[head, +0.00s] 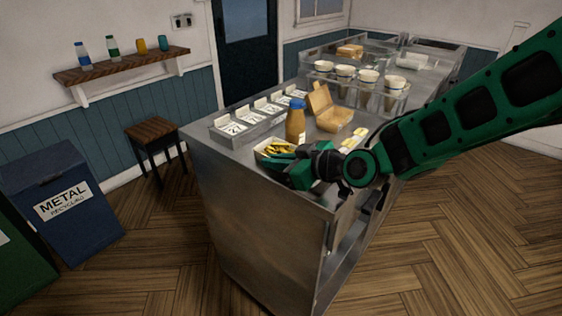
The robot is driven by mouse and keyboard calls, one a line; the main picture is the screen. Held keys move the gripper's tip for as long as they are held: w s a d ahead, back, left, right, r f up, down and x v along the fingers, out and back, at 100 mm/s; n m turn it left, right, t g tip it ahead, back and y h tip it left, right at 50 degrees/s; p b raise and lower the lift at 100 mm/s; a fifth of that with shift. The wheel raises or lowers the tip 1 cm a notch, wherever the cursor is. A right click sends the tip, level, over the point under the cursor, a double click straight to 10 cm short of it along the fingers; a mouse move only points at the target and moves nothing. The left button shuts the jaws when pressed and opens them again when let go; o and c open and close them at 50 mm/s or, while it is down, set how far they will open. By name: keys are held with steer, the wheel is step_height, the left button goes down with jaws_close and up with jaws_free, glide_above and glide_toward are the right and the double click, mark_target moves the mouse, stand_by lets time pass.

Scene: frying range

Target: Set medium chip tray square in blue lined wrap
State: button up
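A small pale tray (262,147) of yellow chips sits at or just above the near end of the steel counter, left of my wrist. My gripper (272,157) reaches in from the right, with its green fingers against or right beside the near side of the tray. The fingers overlap the tray, so I cannot tell whether they are closed on it. I cannot make out a blue lined wrap; the surface under the tray is partly hidden by the gripper.
A brown sauce bottle with a blue cap (295,121) stands just behind the tray. An open cardboard box (331,112) is right of it. Labelled compartments (238,127) line the counter's left edge. Several cups stand in a rack (393,100) farther back.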

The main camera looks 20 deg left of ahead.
steer(key=shift+o, duration=0.9)
